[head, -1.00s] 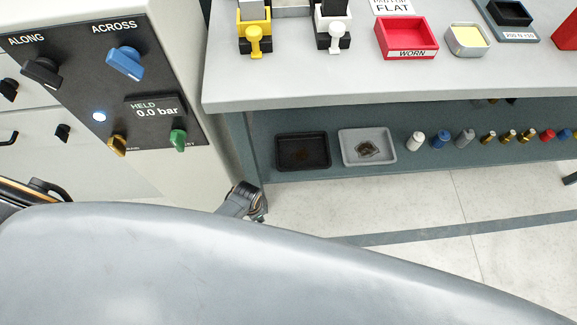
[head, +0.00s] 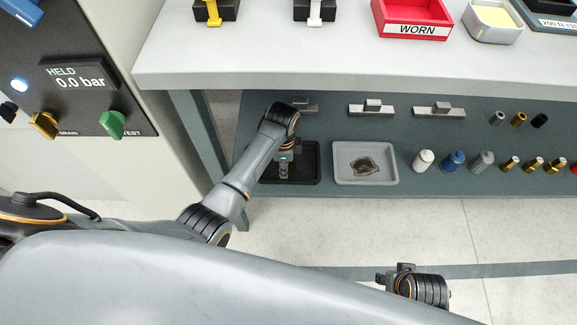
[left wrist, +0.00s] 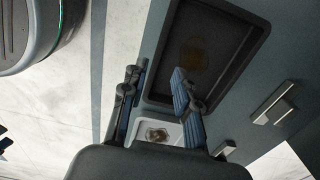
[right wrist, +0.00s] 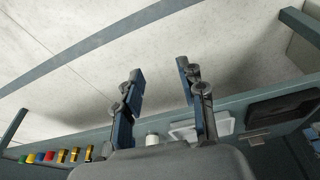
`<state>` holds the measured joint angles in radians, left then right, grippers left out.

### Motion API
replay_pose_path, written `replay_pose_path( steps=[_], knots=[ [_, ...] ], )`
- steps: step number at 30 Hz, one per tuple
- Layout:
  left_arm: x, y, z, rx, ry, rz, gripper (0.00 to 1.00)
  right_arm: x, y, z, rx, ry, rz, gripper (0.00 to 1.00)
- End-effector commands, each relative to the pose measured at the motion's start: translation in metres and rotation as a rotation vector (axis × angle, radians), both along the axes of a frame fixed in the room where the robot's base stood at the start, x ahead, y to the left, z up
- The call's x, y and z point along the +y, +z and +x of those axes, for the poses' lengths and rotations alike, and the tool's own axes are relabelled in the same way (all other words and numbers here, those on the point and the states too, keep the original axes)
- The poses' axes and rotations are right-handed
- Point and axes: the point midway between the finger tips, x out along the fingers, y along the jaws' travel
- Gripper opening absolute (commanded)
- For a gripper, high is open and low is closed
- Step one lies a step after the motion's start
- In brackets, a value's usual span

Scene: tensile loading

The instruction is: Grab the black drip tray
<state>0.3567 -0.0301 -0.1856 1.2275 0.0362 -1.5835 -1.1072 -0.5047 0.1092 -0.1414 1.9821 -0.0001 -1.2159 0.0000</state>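The black drip tray (head: 308,167) lies on the lower shelf under the bench, partly hidden by my left arm in the head view. In the left wrist view the tray (left wrist: 215,60) is large and close, with a brown stain inside. My left gripper (left wrist: 157,78) is open and empty. Its fingers appear on either side of the tray's front rim in that view, one over the tray and one over the floor. I cannot tell the height gap. My right gripper (right wrist: 162,70) is open and empty, out over the floor in front of the shelf.
A grey tray (head: 340,177) with a brown patch sits just right of the black one. Several bottles and brass fittings (head: 530,165) stand farther right. Metal blocks (head: 370,108) lie behind. The bench top (head: 300,65) overhangs, and a bench leg (head: 205,140) stands left.

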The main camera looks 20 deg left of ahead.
Motion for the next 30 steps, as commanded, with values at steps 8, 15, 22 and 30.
replay_pose_path(
  steps=[8,15,22,30],
  knots=[
    [-0.001,-0.029,0.0,0.001,0.001,-0.001,0.3,-0.001,0.036,0.001,-0.02,-0.003,0.0,0.4],
    [0.0,-0.038,0.0,0.001,0.002,-0.001,0.3,-0.001,0.051,0.0,-0.029,-0.004,0.001,0.4],
    [0.001,-0.059,0.002,0.002,0.001,-0.001,0.3,-0.003,0.09,-0.008,-0.052,-0.006,0.003,0.4],
    [0.002,-0.082,0.003,0.001,0.001,-0.001,0.3,-0.004,0.104,-0.015,-0.059,-0.009,0.003,0.4]
  ],
)
